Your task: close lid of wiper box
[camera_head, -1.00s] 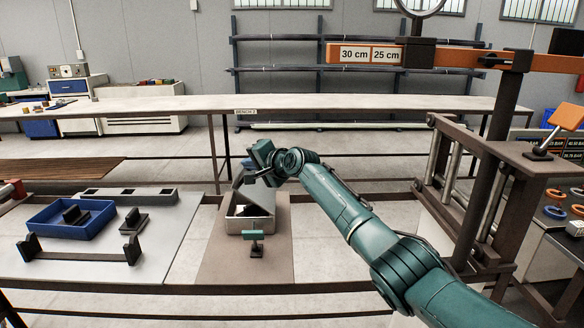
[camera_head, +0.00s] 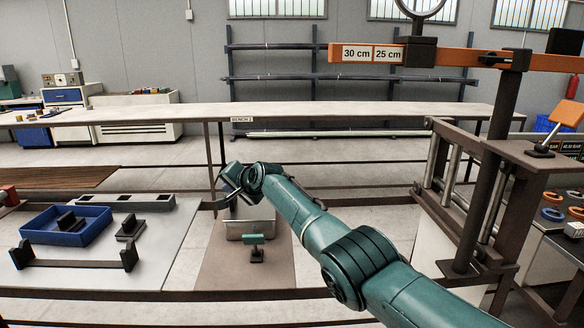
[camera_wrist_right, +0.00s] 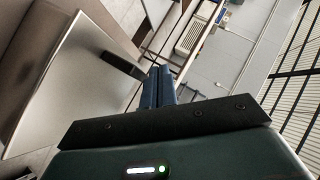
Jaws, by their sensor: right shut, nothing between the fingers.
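The wiper box (camera_head: 250,228) is a small pale metal box on a brown mat, right of the grey board. In the right wrist view a pale flat panel (camera_wrist_right: 65,85), probably the lid, fills the left side, with a dark tab (camera_wrist_right: 120,66) sticking out. My right fingers (camera_wrist_right: 158,86) are shut and empty close to that tab; contact cannot be told. My left gripper is not in view.
A small green-topped stand (camera_head: 256,246) stands just in front of the box. A blue tray (camera_head: 92,234) with dark pieces and a dark bracket (camera_head: 75,264) are on the grey board to the left. A dark frame (camera_head: 470,200) stands on the right.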

